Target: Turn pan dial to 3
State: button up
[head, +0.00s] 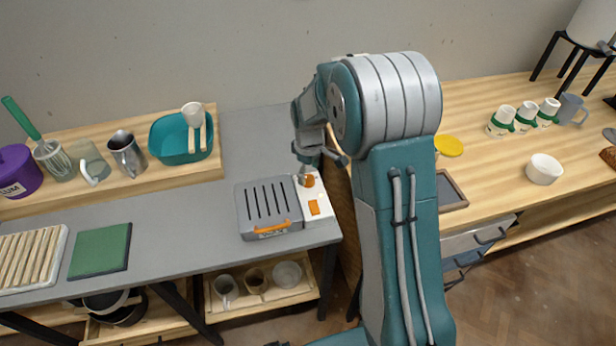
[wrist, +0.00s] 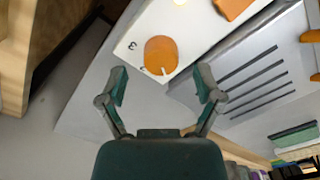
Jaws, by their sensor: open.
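The pan dial is an orange knob on the white control panel (head: 322,203) of a grey slotted appliance (head: 250,217). The dial (wrist: 161,53) shows in the wrist view with a short white pointer mark at its lower edge, and small dark markings on the panel to its left. One marking looks like a 3, but it is too small to be sure. My gripper (wrist: 162,83) is open, with its fingertips apart on either side below the dial and nothing between them. In the head view my gripper (head: 308,168) hangs just over the dial (head: 309,181).
An orange rocker switch (head: 314,207) sits on the panel in front of the dial. An orange handle (head: 271,228) crosses the appliance's front. A green mat (head: 100,249) lies to the left, with bare grey counter between. A wooden counter (head: 485,130) stands to the right.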

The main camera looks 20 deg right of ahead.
jog(key=shift+d+f, duration=0.15)
jog(key=shift+f, duration=1)
jog(key=shift+a, duration=0.3)
jog(key=shift+c, duration=0.3)
jog(key=shift+d, duration=0.1)
jog(key=c, duration=1.1)
